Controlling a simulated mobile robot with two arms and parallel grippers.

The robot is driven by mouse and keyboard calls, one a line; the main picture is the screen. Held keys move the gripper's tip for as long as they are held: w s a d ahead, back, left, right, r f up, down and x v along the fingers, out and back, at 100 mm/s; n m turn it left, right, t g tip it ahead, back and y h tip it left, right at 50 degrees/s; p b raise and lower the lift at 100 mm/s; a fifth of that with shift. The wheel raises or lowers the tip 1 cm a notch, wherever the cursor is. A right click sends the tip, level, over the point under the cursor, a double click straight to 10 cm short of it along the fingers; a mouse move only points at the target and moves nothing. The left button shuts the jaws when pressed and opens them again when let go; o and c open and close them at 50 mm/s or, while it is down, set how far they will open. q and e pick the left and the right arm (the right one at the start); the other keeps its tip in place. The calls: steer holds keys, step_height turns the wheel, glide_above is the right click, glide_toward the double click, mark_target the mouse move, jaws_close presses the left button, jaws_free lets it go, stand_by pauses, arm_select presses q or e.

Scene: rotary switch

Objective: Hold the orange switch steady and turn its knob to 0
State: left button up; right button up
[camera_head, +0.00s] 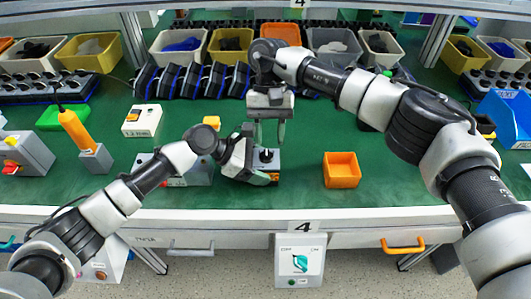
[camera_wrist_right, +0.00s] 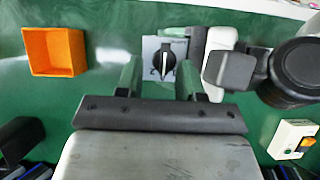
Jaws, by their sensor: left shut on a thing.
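The switch (camera_head: 268,163) is a small box with a grey top, a black round knob and a bit of orange low on its front. It sits on the green bench. My left gripper (camera_head: 250,160) is shut on it from the left. In the right wrist view its grey plate (camera_wrist_right: 150,46) and black knob (camera_wrist_right: 167,62) show, with a white line on the knob running roughly up and down the picture. The plate marks are too small to read. My right gripper (camera_head: 268,141) points down above the knob, open; its green fingers (camera_wrist_right: 159,78) stand either side of the knob, apart from it.
An orange open bin (camera_head: 341,172) stands right of the switch. A white box with an orange button (camera_head: 142,121) and a grey box with an orange handle (camera_head: 94,158) are to the left. Bins and black devices line the back. Bench between switch and bin is clear.

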arm_select(q)
steer(key=shift+a+f, duration=0.15)
steer(key=shift+f, duration=0.25)
steer(key=o, duration=1)
steer(key=shift+s+f, duration=0.1)
steer(key=shift+o, duration=0.2)
steer(key=shift+a, duration=0.1)
steer(key=r+v, duration=0.1)
steer(key=v, duration=1.1)
steer(key=shift+d, duration=0.25)
steer(key=shift+r, duration=0.1)
